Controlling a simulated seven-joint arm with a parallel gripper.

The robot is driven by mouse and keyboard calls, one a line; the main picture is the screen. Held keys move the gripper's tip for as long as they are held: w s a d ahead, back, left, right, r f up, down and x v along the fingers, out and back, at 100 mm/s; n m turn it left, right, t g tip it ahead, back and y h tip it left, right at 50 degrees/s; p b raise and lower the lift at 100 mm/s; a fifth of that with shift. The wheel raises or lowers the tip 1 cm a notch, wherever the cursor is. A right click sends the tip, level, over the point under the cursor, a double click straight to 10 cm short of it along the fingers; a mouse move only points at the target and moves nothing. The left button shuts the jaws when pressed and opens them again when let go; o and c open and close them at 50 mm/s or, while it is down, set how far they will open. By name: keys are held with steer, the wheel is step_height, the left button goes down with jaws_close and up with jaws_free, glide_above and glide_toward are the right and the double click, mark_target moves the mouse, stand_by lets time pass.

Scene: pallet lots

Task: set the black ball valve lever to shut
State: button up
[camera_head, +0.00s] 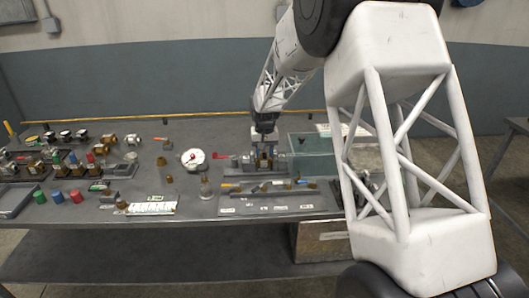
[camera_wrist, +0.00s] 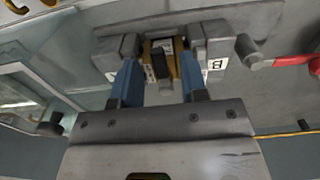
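The ball valve (camera_wrist: 172,48) is a brass body between two grey blocks, the one on the right marked with a B, in the wrist view. Its black lever (camera_wrist: 160,66) shows as a short dark bar in front of the brass. In the head view the valve (camera_head: 264,160) stands on the bench below my arm. My gripper (camera_wrist: 160,82) has two blue fingers, spread apart on either side of the lever, with clear gaps to it. In the head view my gripper (camera_head: 264,136) is just above the valve, and the lever is too small to tell.
A red lever (camera_head: 222,156) sticks out left of the valve. A clear glass-sided box (camera_head: 312,156) stands close on the right. A white gauge (camera_head: 193,158) and a labelled strip with small parts (camera_head: 262,204) are nearby. Many fittings fill the bench's left side.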

mark_target(265, 156)
steer(key=shift+r, duration=3.9)
steer(key=s+d+r, duration=0.3)
steer(key=s+r, duration=0.1)
steer(key=s, duration=0.5)
steer(key=s+d+r+t, duration=0.1)
steer(key=s+d+r, duration=0.1)
steer(key=s+r, duration=0.5)
steer(key=s+d+r, duration=0.2)
steer(key=s+d, duration=0.1)
steer(key=s, duration=0.7)
steer(key=s+d+f, duration=0.1)
steer(key=s+d, duration=0.1)
steer(key=s, duration=1.1)
steer(key=s+d+f+t, duration=0.1)
steer(key=s+d+f, duration=0.1)
steer(key=s, duration=1.2)
steer(key=shift+s+t, duration=0.2)
steer(key=shift+t, duration=0.1)
